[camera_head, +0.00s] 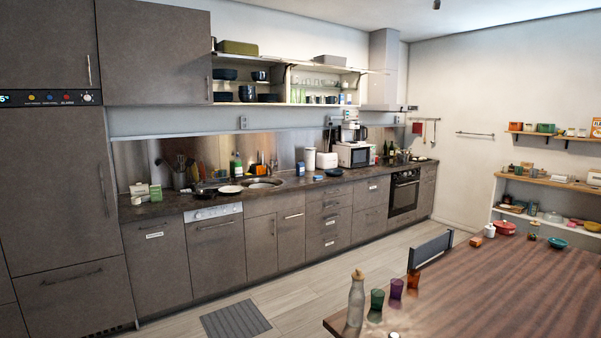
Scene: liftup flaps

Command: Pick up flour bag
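A white and orange package (596,128) stands upright on the upper wall shelf at the far right of the head view. The picture's right edge cuts it off; its lettering seems to start with "FL", so it looks like the flour bag. Small packets stand to its left on the same shelf. My gripper is not in this view, so its state does not show.
The upper shelf (549,134) hangs above a lower shelf unit (540,181) holding bowls and food. A wooden table (500,290) with a bottle (356,301) and coloured glasses fills the front right. A chair (430,249) stands behind it.

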